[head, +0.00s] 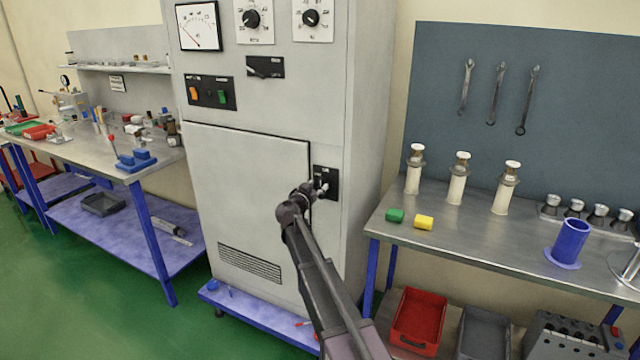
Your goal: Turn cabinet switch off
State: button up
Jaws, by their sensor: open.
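The grey cabinet (270,200) stands upright in the middle of the head view. A small black plate (332,175) with a light marking sits on its front, right of the closed door panel. My gripper (319,188) is at the end of my dark arm, in front of this plate, and covers its lower left part. The gripper is open, but its fingers are small and hard to make out. I cannot tell whether it touches the switch there or how that switch is turned. Another black switch plate (264,67) with a lever sits higher on the cabinet.
The cabinet also bears a gauge (199,26), two dials and an orange and green button panel (208,93). A right workbench (470,235) holds several metal-capped cylinders and a blue cup (570,240). A left bench (90,150) carries tools. Green floor is clear at lower left.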

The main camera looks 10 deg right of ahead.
aim_at(319, 183)
jog(key=shift+x, duration=1.6)
grip_shut()
jog(key=shift+a, duration=0.2)
jog(key=shift+d, duration=0.1)
